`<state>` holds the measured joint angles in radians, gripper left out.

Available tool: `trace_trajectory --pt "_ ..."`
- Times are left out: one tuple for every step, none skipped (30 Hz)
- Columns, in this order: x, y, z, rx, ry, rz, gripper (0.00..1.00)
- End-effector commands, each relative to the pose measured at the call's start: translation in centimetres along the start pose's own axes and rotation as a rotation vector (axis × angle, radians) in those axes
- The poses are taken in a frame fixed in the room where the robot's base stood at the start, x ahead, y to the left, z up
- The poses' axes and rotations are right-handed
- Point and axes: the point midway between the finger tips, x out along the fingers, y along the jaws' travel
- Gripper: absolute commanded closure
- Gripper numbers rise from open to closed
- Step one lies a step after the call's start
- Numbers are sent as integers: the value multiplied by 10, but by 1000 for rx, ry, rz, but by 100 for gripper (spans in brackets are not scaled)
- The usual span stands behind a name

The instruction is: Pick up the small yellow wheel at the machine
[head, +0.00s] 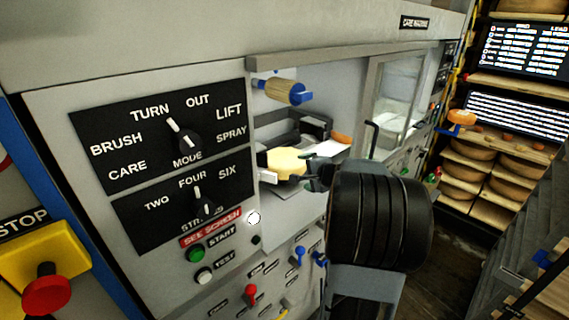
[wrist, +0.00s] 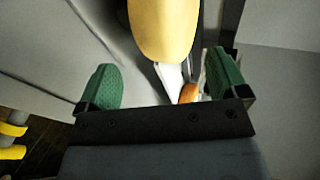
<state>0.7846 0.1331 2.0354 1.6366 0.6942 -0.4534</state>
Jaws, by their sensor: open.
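The small yellow wheel (head: 284,160) sits in the machine's recessed bay in the head view. In the wrist view the yellow wheel (wrist: 163,30) is at the top middle, lined up with the gap between my fingers and beyond their tips. My gripper (wrist: 163,78) is open, with green pads on both sides and nothing held between them. In the head view my arm reaches in from the lower right, and my gripper (head: 293,178) is close to the wheel; the arm hides part of the bay. Whether a finger touches the wheel I cannot tell.
The machine's control panel (head: 185,150) with knobs and buttons is left of the bay. A wooden roller with blue ends (head: 283,90) hangs above the wheel. An orange piece (head: 341,137) lies behind it. Shelves of cheese wheels (head: 490,165) stand at the right.

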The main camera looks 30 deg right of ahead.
Motion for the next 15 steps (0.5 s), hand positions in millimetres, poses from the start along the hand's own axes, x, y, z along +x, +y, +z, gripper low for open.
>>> trace_trajectory --pt "4 0 0 1 -1 1 8" --pt "5 0 0 1 0 0 8" --pt "6 0 0 1 0 0 8" --pt "8 0 0 1 0 1 8" --pt "9 0 0 1 -1 1 8" --pt "12 0 1 1 -1 1 8" --pt "14 0 1 0 -2 1 8" --pt "18 0 1 2 -2 1 8" --pt "24 1 2 2 -4 3 8" --pt "28 0 2 2 -4 3 8" --pt "33 1 2 2 -4 3 8" --pt "38 1 2 1 -2 3 8" --pt "42 2 2 2 -3 3 8" --pt "46 2 2 1 -3 2 8" --pt "50 2 2 0 -3 1 8"
